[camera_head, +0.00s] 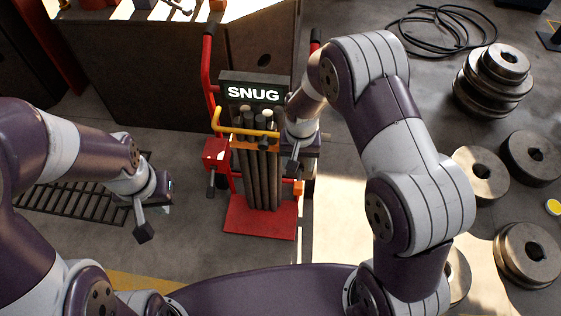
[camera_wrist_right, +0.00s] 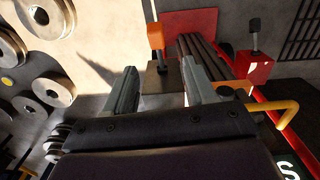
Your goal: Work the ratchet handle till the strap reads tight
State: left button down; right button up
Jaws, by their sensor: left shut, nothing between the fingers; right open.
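A red upright cart (camera_head: 262,218) holds a bundle of dark bars (camera_head: 262,185). A sign on it (camera_head: 253,94) reads SNUG. A yellow tube (camera_head: 240,131) crosses the bars. A red box with a black-knobbed lever (camera_head: 215,151) is at the cart's left; it also shows in the right wrist view (camera_wrist_right: 256,68). A small orange block (camera_head: 299,188), on a thin stem in the right wrist view (camera_wrist_right: 155,38), is at the right side. My right gripper (camera_head: 292,168) is open just above it, fingers apart (camera_wrist_right: 160,78). My left gripper (camera_head: 143,233) is shut and empty, left of the cart.
Several metal rollers (camera_head: 530,250) lie on the floor at right. A coiled black cable (camera_head: 440,30) is at back right. A dark steel cabinet (camera_head: 140,75) stands behind the cart. A floor grate (camera_head: 70,203) is at left. Floor in front of the cart is clear.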

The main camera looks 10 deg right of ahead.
aim_at(298, 185)
jog(key=shift+s+d+f+m, duration=0.25)
jog(key=shift+s+f, duration=0.15)
jog(key=shift+f, duration=0.1)
jog(key=shift+s+d+f+m, duration=0.15)
jog(key=shift+s+d+f, duration=0.05)
jog(key=shift+s+f, duration=0.2)
jog(key=f, duration=0.3)
jog(key=f+b, duration=0.1)
jog(key=f, duration=0.5)
jog(key=shift+w+a, duration=0.2)
jog(key=shift+w, duration=0.1)
jog(key=shift+f, duration=0.3)
pick_arm(q)
jog(key=shift+s+d+f, duration=0.25)
jog(key=shift+s+f, duration=0.15)
jog(key=shift+s, duration=0.3)
pick_arm(e)
jog(key=shift+f, duration=0.15)
